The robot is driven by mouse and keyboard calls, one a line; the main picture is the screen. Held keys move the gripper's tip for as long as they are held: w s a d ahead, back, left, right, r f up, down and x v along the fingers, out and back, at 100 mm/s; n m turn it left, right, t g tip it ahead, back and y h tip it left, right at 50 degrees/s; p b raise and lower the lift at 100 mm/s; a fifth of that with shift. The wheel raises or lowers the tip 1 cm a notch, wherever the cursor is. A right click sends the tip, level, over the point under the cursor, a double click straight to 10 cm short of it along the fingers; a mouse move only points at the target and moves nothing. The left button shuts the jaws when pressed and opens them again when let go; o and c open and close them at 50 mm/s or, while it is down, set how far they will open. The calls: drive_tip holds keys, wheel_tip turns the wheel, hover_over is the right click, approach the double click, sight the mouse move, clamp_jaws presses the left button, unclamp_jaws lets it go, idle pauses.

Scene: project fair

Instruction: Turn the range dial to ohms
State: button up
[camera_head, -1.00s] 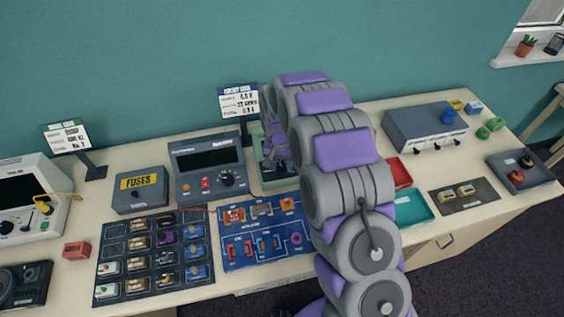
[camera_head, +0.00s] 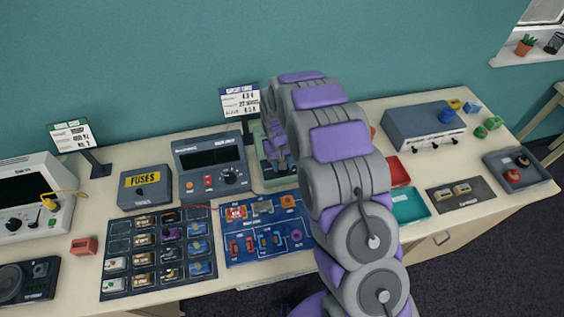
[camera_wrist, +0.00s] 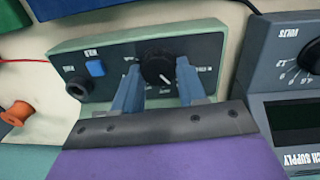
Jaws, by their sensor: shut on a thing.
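The range dial (camera_wrist: 157,66) is a round black knob on the dark face of a pale green meter (camera_wrist: 68,51), seen upside down in the wrist view. A white mark on the dial points to the lower right there. The printed labels around it are too small to read. My gripper (camera_wrist: 158,80) has one blue-grey finger on each side of the dial and is shut on it. A blue button (camera_wrist: 95,67) and a black round socket (camera_wrist: 78,88) are also on the meter's face. In the head view my arm hides most of the meter (camera_head: 259,162).
A bench supply (camera_head: 211,167) with its own knob stands close beside the meter. A sign on a post (camera_head: 240,101) stands behind. A blue circuit board (camera_head: 265,222) lies in front. Red (camera_head: 397,173) and teal trays (camera_head: 411,207) lie right of my arm.

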drive_tip(key=o, duration=1.1)
drive_tip(key=shift+c, duration=0.2)
wheel_tip(320, 180, up, 17)
drive_tip(key=a+p, duration=0.1)
drive_tip(key=shift+s+r, duration=0.1)
